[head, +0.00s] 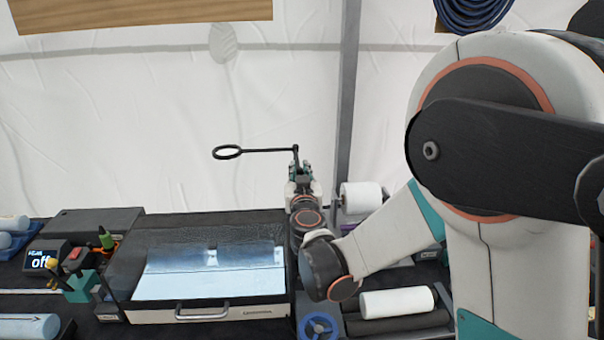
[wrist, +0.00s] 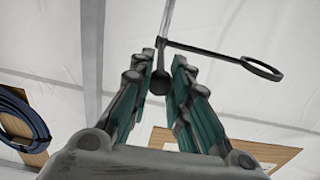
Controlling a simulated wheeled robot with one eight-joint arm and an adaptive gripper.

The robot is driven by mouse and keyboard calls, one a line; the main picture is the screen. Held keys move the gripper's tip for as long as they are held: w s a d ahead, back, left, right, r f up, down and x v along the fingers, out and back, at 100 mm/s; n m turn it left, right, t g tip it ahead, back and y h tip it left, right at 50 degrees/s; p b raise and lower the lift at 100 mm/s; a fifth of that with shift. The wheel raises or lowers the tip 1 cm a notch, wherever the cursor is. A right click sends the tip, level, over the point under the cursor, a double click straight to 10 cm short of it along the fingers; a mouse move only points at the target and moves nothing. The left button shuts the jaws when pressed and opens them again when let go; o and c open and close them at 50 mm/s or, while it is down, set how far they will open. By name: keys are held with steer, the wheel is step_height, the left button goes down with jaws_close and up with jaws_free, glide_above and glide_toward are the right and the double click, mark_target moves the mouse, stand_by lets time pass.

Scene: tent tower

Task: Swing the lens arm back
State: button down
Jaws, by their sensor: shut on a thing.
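The lens arm (head: 268,150) is a thin black rod with a round lens ring (head: 227,152) at its left end, standing out level above the back of the black-topped case. In the wrist view the lens arm (wrist: 205,51) runs to the right, with its lens ring (wrist: 262,69) at the right. My gripper (head: 300,167) is at the rod's right end, pointing up. In the wrist view my gripper (wrist: 163,62) has its green-sided fingers on both sides of a dark rounded knob (wrist: 159,84) under the post. It is shut on that knob; the exact contact is partly hidden.
The case (head: 215,310) with a glossy pale panel and a front handle lies left of my arm. A white roll (head: 361,197) stands close right of my gripper. Another white roll (head: 397,303) and a blue wheel (head: 318,326) are in front. Open air surrounds the lens ring.

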steer(key=shift+a, duration=0.15)
steer(key=c, duration=1.5)
jaws_free()
steer(key=shift+w+a, duration=0.1)
steer(key=shift+o, duration=0.2)
steer(key=s, duration=1.2)
